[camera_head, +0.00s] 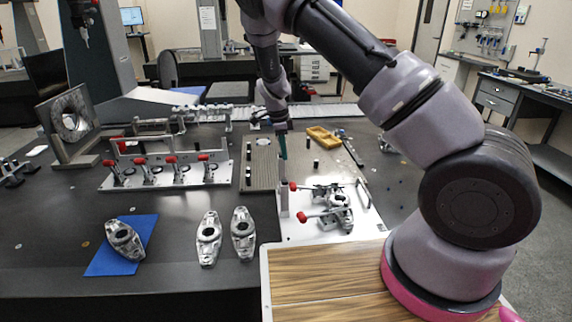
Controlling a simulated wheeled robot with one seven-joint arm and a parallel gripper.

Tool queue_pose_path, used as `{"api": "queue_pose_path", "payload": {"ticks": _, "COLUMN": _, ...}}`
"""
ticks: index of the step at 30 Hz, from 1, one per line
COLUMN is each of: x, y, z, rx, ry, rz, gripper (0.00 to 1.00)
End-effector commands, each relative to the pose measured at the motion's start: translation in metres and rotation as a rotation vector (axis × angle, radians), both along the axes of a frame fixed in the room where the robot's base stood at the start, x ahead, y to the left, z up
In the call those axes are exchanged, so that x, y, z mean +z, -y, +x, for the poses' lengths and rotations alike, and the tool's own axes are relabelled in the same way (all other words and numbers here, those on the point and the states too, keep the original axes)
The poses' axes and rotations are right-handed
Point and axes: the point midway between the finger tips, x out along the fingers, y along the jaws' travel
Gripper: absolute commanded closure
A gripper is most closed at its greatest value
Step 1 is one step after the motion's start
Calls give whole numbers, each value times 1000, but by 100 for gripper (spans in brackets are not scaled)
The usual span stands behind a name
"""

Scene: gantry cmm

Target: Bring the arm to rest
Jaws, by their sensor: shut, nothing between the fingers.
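My gripper (282,130) hangs pointing down over the dark granite table (170,245), near its middle. It is small in this view, and its fingers are together and empty. A narrow teal piece shows at its lower end; I cannot tell whether it belongs to the fingers. My arm rises from its pink-ringed base at the lower right, arches over to the upper middle and comes down to the gripper. How far the fingertips are above the table cannot be told.
Below the gripper stands a light fixture plate (330,228) with red-tipped clamps. A clamp row (165,172) lies left, metal parts (209,238) and a blue mat (104,264) in front. A yellow tray (323,137) lies right of the gripper. A wood-topped surface (325,285) is nearest.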

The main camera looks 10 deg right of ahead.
Motion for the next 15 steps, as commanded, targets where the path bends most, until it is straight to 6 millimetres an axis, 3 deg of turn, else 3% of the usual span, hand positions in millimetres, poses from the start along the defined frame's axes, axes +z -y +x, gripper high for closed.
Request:
{"api": "queue_pose_path", "payload": {"ticks": 10, "x": 41, "y": -2, "z": -1, "rx": 11, "ry": 1, "rz": 24, "gripper": 100}}
{"api": "queue_pose_path", "payload": {"ticks": 15, "x": 93, "y": 17, "z": -12, "rx": 82, "ry": 8, "rz": 127, "gripper": 100}}
